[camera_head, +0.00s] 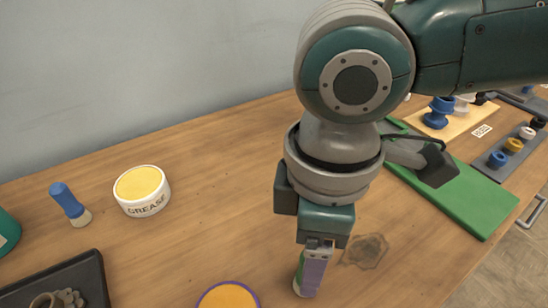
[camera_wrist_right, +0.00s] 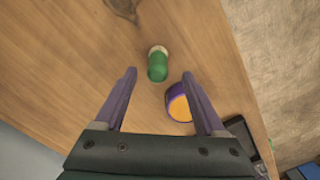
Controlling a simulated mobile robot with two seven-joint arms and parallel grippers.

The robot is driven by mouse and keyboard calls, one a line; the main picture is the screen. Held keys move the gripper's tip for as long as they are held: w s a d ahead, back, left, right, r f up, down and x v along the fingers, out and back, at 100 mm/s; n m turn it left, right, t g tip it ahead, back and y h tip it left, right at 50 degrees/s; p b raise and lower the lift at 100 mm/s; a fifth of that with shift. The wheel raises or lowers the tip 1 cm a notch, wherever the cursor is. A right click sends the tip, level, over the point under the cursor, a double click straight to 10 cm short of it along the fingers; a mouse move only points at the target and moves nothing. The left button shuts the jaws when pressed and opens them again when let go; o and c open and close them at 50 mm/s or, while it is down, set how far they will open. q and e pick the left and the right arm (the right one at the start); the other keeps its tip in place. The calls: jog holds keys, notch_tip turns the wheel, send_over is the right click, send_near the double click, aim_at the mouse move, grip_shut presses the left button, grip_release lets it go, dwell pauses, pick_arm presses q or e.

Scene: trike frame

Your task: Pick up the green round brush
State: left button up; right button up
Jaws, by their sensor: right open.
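The green round brush (camera_wrist_right: 157,68) shows in the right wrist view as a green handle with a pale tip, just past the open fingertips and roughly midway between their lines. In the head view the brush (camera_head: 298,284) is mostly hidden behind my right gripper (camera_head: 312,284); only slivers of green and a pale end show. In the right wrist view my right gripper (camera_wrist_right: 158,88) has its purple fingers wide apart with nothing between them. My left gripper is in neither view.
A purple-rimmed round container with an orange top (camera_wrist_right: 179,105) sits close to the right finger in the wrist view. The head view shows a grease tin (camera_head: 142,191), a blue-handled brush (camera_head: 70,204), a dark tray (camera_head: 85,268) and a green mat (camera_head: 463,207). Wood between is mostly clear.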

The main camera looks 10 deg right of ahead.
notch_tip(320, 180, down, 6)
jog(key=shift+w+d+f+b, duration=0.1)
jog(key=shift+f+b, duration=0.05)
jog(key=shift+b, duration=0.2)
grip_shut()
dwell(0.5)
